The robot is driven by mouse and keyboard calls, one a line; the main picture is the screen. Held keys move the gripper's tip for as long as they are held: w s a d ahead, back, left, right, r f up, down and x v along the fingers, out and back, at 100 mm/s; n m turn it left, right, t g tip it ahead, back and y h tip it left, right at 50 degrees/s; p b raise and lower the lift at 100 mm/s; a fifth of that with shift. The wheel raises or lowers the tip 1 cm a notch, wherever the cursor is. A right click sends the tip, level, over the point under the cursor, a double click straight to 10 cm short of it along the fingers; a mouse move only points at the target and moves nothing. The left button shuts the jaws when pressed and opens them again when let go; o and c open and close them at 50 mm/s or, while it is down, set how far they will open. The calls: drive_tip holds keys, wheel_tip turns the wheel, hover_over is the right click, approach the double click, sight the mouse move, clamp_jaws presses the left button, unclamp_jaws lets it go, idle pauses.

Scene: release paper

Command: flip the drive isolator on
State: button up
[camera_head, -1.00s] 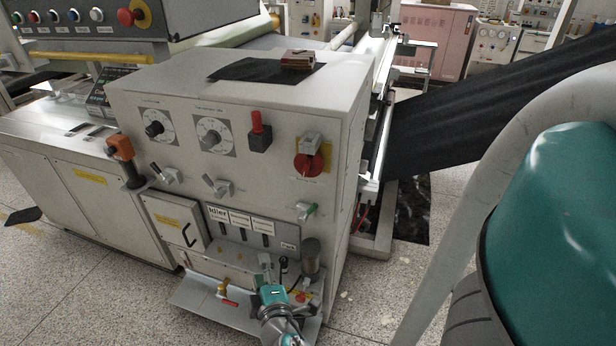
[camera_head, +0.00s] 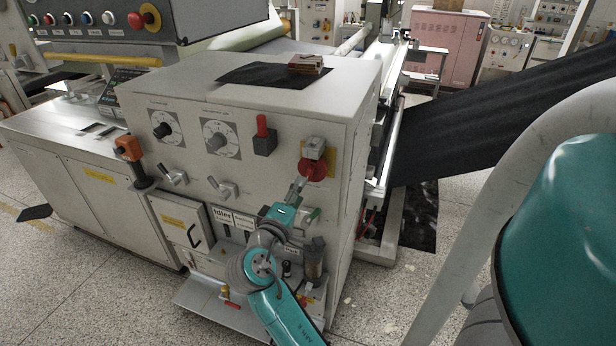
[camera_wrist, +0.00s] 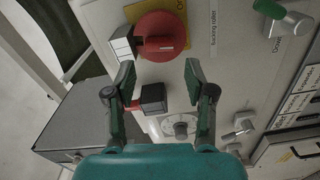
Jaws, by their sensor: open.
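A red rotary switch (camera_head: 313,169) sits on a yellow plate high on the right of the pale cabinet front. A grey block stands at its upper edge in the head view. In the wrist view, the red disc (camera_wrist: 163,36) carries a red handle and "On" shows on the plate. I take it for the drive isolator, but no such label is legible. My gripper (camera_head: 298,188) is just below it in the head view. In the wrist view, my gripper (camera_wrist: 160,80) is open and empty, its fingers apart and pointing towards the disc. No contact shows.
A black box with a red lever (camera_head: 264,137) is left of the switch. A green-tipped lever (camera_head: 311,216) is below it. Dials (camera_head: 216,138) and toggle levers fill the panel. Black web material (camera_head: 480,130) slopes on the right.

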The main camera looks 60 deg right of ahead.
sight(308, 176)
drive_tip(key=d, duration=0.7)
drive_tip(key=shift+w+d, duration=0.1)
drive_tip(key=shift+w, duration=0.2)
drive_tip(key=c, duration=0.9)
